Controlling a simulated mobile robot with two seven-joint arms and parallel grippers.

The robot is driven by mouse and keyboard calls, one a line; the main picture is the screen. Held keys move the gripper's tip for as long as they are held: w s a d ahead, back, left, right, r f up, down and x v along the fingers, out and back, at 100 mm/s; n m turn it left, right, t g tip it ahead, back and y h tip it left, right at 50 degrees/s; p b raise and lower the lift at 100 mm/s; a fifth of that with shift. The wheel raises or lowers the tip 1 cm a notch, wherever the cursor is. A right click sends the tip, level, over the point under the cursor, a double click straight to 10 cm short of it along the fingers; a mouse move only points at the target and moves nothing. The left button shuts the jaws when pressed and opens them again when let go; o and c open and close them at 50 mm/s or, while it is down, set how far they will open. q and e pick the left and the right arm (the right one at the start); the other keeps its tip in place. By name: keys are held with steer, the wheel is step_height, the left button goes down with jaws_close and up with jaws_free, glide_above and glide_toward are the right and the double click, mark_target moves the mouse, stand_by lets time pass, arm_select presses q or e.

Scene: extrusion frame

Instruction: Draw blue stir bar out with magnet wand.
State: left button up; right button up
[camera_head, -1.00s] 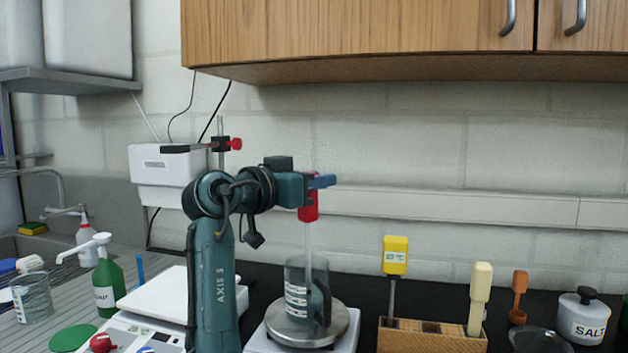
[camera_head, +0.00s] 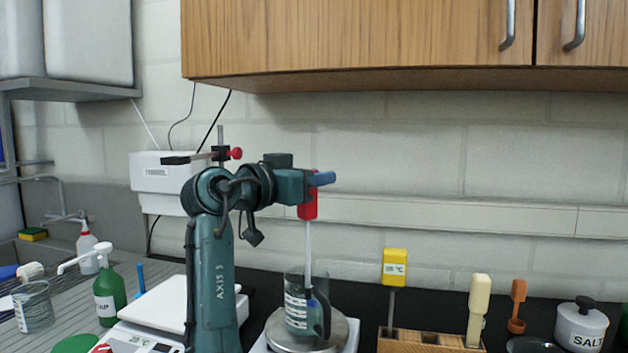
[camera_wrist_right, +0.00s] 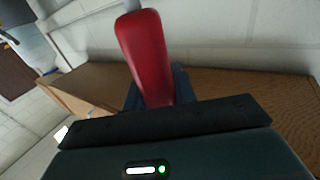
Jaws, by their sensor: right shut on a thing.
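My right gripper (camera_head: 318,181) is shut on the red handle of the magnet wand (camera_head: 307,206). The red handle (camera_wrist_right: 143,52) also shows between the jaws in the right wrist view. The wand's white shaft hangs upright, its lower end inside the glass beaker (camera_head: 295,312). A small dark blue spot, which looks like the blue stir bar (camera_head: 311,301), shows at the shaft's lower end; I cannot tell for sure whether it touches the wand. The beaker stands on the round metal plate of a stirrer (camera_head: 335,336). My left gripper is not in view.
A wooden rack (camera_head: 420,343) with a yellow thermometer (camera_head: 395,268) and a cream-handled tool (camera_head: 480,296) stands right of the stirrer. A white balance (camera_head: 160,300) and green bottle (camera_head: 109,290) are left. The wooden cabinet (camera_head: 350,40) hangs above.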

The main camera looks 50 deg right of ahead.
arm_select(q)
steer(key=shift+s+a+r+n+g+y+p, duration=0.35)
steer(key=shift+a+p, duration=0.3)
steer(key=shift+p, duration=1.3)
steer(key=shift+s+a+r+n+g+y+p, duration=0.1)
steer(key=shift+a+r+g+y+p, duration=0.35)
steer(key=shift+p, duration=1.45)
arm_select(e)
step_height(320, 180, up, 11)
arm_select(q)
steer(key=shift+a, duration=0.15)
arm_select(e)
steer(key=shift+s+d, duration=0.1)
